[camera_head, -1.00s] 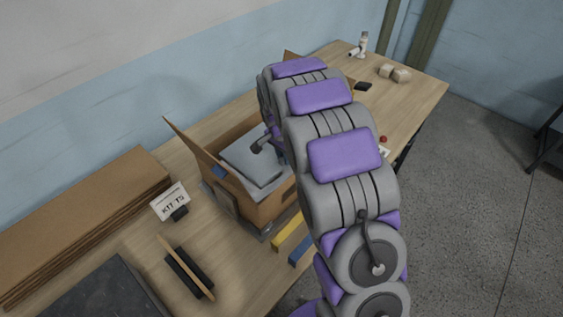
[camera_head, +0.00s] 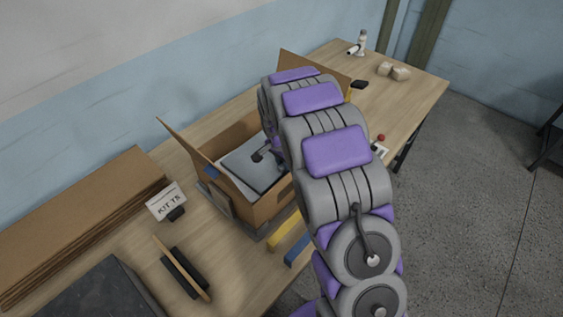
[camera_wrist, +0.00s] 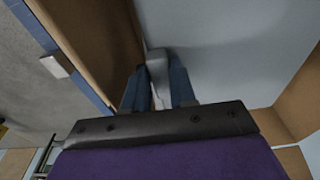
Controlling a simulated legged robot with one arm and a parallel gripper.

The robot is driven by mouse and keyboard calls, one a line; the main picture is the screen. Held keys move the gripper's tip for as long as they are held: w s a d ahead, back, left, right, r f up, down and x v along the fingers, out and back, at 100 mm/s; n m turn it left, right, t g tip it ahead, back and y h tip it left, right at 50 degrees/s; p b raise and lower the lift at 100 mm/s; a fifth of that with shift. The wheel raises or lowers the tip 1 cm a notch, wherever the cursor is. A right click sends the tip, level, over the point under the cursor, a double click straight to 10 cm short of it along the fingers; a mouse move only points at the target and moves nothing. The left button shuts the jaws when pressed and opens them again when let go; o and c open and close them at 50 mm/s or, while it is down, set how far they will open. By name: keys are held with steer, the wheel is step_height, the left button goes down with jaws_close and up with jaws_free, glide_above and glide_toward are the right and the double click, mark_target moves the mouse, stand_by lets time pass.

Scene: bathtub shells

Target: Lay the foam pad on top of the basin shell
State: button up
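A flat grey slab, which I take for the foam pad (camera_head: 247,172), lies inside the open cardboard box. It also fills much of the wrist view as a smooth pale grey face (camera_wrist: 235,65). My gripper (camera_head: 264,154) is low over the slab. In the wrist view, my two dark blue-grey fingers (camera_wrist: 158,82) stand on either side of a narrow raised grey part that fills the gap between them. The basin shell cannot be told apart; the slab hides whatever lies under it. My arm covers the box's right side.
The cardboard box (camera_head: 270,208) has raised flaps. Flat cardboard (camera_head: 85,215), a KIT T5 card (camera_head: 167,202), a dark mat (camera_head: 100,292) and yellow (camera_head: 284,236) and blue (camera_head: 297,252) bars lie around it.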

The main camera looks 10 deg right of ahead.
steer(key=shift+o, duration=1.9)
steer(key=shift+a, duration=0.65)
steer(key=shift+a+r, duration=0.1)
steer(key=shift+r, duration=0.45)
steer(key=r, duration=0.4)
steer(key=r+p, duration=0.1)
steer(key=r, duration=0.1)
steer(key=shift+s+d+r, duration=0.15)
steer(key=shift+s+d, duration=0.1)
steer(key=shift+d, duration=0.05)
step_height(320, 180, up, 5)
steer(key=a, duration=0.2)
steer(key=s+d+r+n, duration=0.3)
steer(key=s+r, duration=0.3)
steer(key=s, duration=0.5)
steer(key=s+r+n+g+y, duration=0.1)
steer(key=s+n, duration=0.6)
steer(key=s, duration=2.3)
steer(key=shift+s+a+r+n+g, duration=0.35)
steer(key=shift+a+n+g, duration=0.1)
steer(key=shift+g, duration=0.45)
